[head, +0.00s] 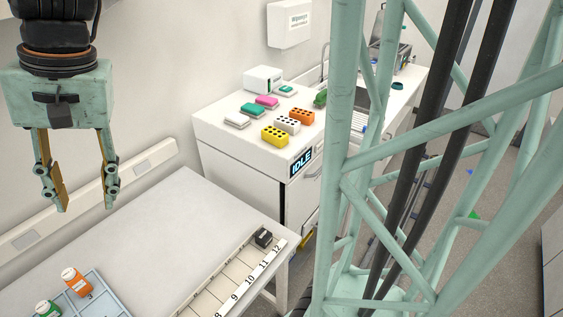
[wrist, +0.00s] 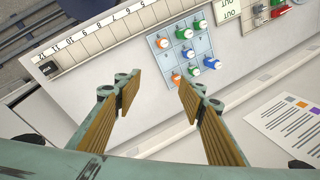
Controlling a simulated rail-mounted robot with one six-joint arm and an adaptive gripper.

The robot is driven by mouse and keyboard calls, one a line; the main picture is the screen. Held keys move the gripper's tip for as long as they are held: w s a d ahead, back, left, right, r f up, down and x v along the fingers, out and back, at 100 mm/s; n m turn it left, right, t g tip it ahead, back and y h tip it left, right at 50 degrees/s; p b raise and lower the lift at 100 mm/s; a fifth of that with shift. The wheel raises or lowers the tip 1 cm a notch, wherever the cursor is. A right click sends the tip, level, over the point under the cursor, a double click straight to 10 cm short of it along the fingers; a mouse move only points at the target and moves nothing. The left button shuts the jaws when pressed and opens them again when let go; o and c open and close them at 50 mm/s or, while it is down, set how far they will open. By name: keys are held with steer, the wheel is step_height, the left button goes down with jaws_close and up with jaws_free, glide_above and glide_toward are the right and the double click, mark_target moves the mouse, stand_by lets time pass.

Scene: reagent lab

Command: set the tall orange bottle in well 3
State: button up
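My gripper (head: 85,198) hangs open and empty high above the white table. Its two fingers also stand apart in the wrist view (wrist: 157,92). An orange bottle with a white cap (head: 77,282) stands in a blue tray (head: 101,291), next to a green bottle (head: 48,309). The tray also shows in the wrist view (wrist: 168,63), holding several orange, green and blue bottles. One orange bottle (wrist: 162,43) is at the tray's left side there. I cannot tell which orange bottle is the tall one, and well 3 cannot be made out.
A numbered strip (head: 224,283) runs along the table edge, with a dark block (head: 263,237) at its 12 end. In the wrist view, red and green things (wrist: 277,12) lie beyond the tray. A bench (head: 221,135) holds coloured racks. The table middle is clear.

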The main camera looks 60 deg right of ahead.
steer(key=s+d+r+n+h, duration=0.1)
steer(key=s+d+r+n, duration=0.1)
steer(key=s, duration=0.5)
steer(key=s+d+r+n+t, duration=0.1)
steer(key=s+d+n, duration=0.1)
steer(key=s, duration=0.6)
steer(key=s+d+r+n+t+h, duration=0.1)
steer(key=s+d+r+n, duration=0.1)
steer(key=s+d, duration=0.2)
steer(key=s, duration=0.3)
steer(key=shift+s+d+r+n+h, duration=0.2)
steer(key=shift+d+r+n+h, duration=0.1)
steer(key=shift+n, duration=0.1)
